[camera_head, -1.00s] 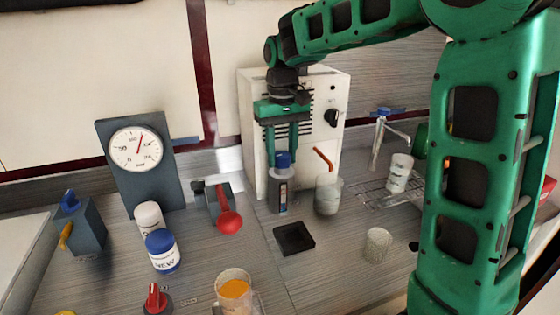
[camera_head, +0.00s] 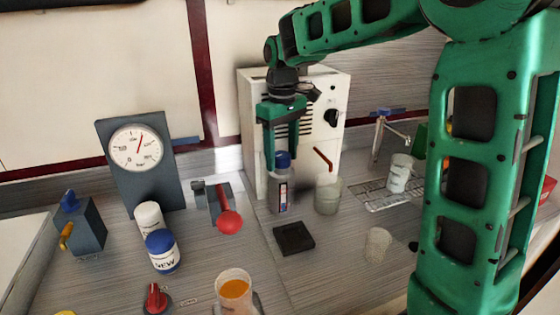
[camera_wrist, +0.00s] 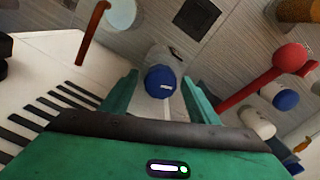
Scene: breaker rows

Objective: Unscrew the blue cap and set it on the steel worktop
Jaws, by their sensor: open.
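A grey bottle (camera_head: 281,194) with a dark label and a blue cap (camera_head: 283,159) stands upright on the steel worktop (camera_head: 225,255), in front of the white machine. The cap sits on the bottle's top. My gripper (camera_head: 283,152) points down over the bottle, its fingers at about cap height. In the wrist view the blue cap (camera_wrist: 160,82) shows between my two open green fingers (camera_wrist: 161,92), with a gap on each side. Nothing is held. Part of the bottle shows behind the cap there.
A blue-lidded jar (camera_head: 162,251) stands further left. Bare worktop lies around the pad.

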